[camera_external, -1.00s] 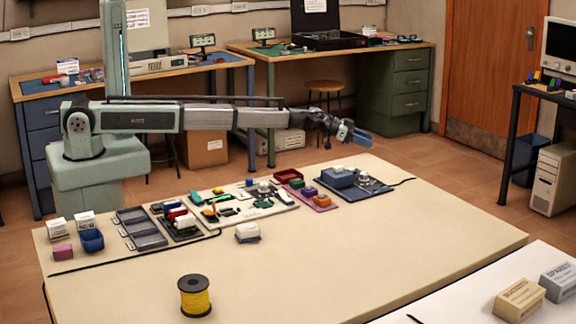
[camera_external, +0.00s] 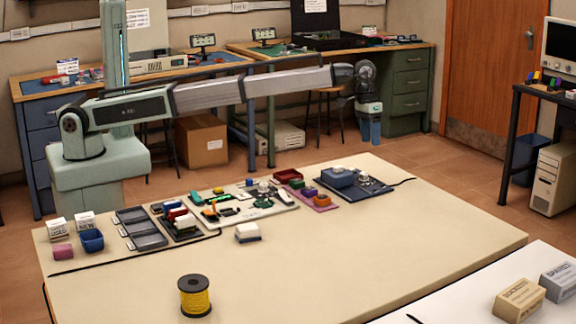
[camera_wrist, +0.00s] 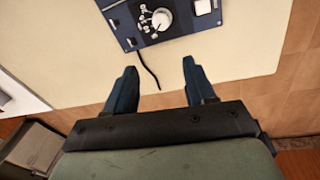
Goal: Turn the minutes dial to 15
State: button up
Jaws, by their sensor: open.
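A dark blue panel (camera_external: 379,190) lies at the far right part of the table, with a blue box on it and a pale round dial (camera_external: 363,180) beside the box. In the wrist view the panel (camera_wrist: 128,36) is cut off by the top edge. The white dial (camera_wrist: 160,19) shows there with several small white labels along its left side; the numbers are too small to read. My gripper (camera_external: 371,138) points down beyond the table's far edge, apart from the panel. Its two blue fingers (camera_wrist: 158,68) are open and empty, below the panel in the wrist view.
A black cable (camera_wrist: 149,70) runs from the panel. A pink tray with coloured blocks (camera_external: 322,203) and a board with parts (camera_external: 285,208) lie left of the panel. A yellow spool (camera_external: 194,297) stands near the front. The table's right side (camera_external: 430,235) is clear.

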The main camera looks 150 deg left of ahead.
aim_at(364, 173)
jog(key=shift+n+g, duration=0.9)
jog(key=f, duration=0.3)
jog(key=d+f, duration=0.1)
jog(key=f, duration=0.3)
jog(key=d+f, duration=0.1)
jog(key=f, duration=0.2)
jog(key=shift+w+d+f, duration=0.2)
jog(key=shift+w+f, duration=0.15)
grip_shut()
